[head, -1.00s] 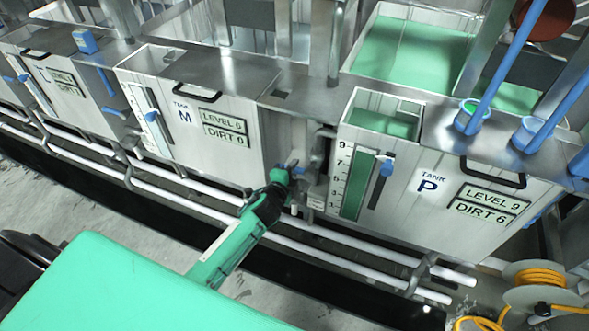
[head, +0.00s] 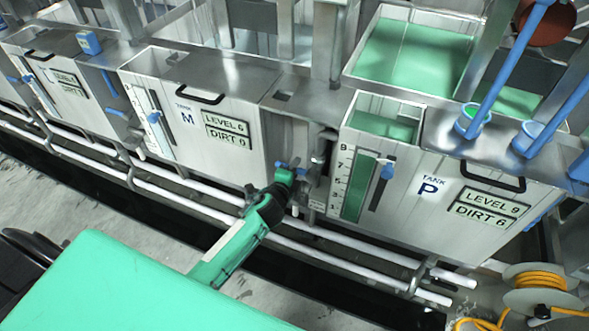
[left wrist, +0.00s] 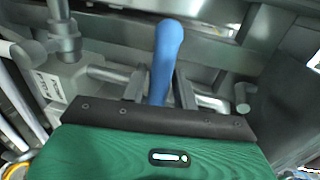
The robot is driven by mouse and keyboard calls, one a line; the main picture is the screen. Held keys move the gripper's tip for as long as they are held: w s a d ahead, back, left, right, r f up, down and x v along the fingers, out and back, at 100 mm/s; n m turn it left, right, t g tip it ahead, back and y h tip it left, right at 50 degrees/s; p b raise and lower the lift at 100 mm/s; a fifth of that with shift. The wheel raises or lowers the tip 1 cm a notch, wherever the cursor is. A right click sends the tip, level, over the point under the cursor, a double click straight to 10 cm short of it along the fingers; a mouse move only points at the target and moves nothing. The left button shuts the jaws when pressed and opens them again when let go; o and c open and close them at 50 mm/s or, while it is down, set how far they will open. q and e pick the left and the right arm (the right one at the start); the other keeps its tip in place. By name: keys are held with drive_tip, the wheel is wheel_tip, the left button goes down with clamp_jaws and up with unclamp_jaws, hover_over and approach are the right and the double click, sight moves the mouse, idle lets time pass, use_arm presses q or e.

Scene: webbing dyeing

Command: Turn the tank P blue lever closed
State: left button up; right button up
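The tank P blue lever (left wrist: 164,60) stands up in the middle of the left wrist view. In the head view only small parts of the blue lever (head: 300,171) show at the pipework left of tank P (head: 400,215), with my gripper covering the rest. My left gripper (head: 285,172) is at the lever. In the left wrist view, the dark fingers of the left gripper (left wrist: 157,88) stand on either side of the lever's lower part, with a small gap visible on the left. My right gripper is not in view.
Tank M (head: 190,125) stands left of the lever. Metal pipework (left wrist: 65,45) and a grey wall crowd around it. White rails (head: 345,255) run low along the tanks. A yellow hose reel (head: 535,285) lies at lower right.

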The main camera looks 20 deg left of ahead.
use_arm(q)
drive_tip(key=shift+o, duration=0.7)
drive_tip(key=shift+s, duration=0.25)
drive_tip(key=s+r+b, duration=0.1)
drive_tip(key=s+r, duration=0.1)
drive_tip(key=s, duration=1.1)
drive_tip(key=shift+r, duration=0.35)
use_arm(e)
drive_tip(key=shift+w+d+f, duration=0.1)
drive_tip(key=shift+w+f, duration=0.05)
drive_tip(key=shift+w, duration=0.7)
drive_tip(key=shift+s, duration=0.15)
